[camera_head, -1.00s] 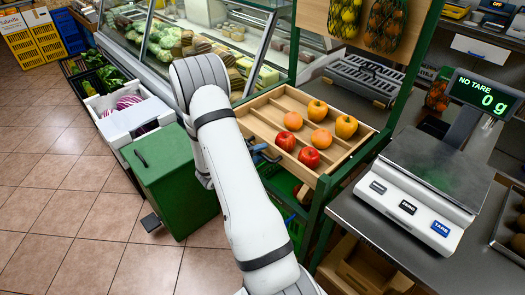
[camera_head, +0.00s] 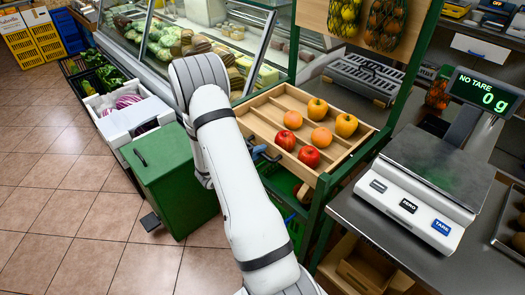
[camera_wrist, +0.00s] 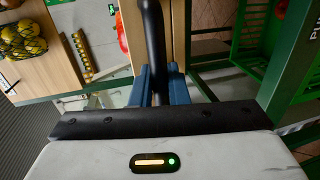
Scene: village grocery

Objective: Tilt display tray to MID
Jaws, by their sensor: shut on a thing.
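The display tray (camera_head: 348,152) is a shallow wooden tray with slats, set in a green frame. It slopes down toward its front, and several red, orange and yellow fruits rest in it. My gripper (camera_head: 262,153) is at the tray's front edge, partly hidden behind my white arm. In the wrist view, my gripper's blue fingers (camera_wrist: 160,86) are shut on a dark bar-like handle (camera_wrist: 153,45). How the handle joins the tray is hard to see.
A scale (camera_head: 425,180) reading 0 g stands on the right counter. A green bin (camera_head: 170,180) stands left of my arm. Green crates are under the tray. A glass deli case is behind.

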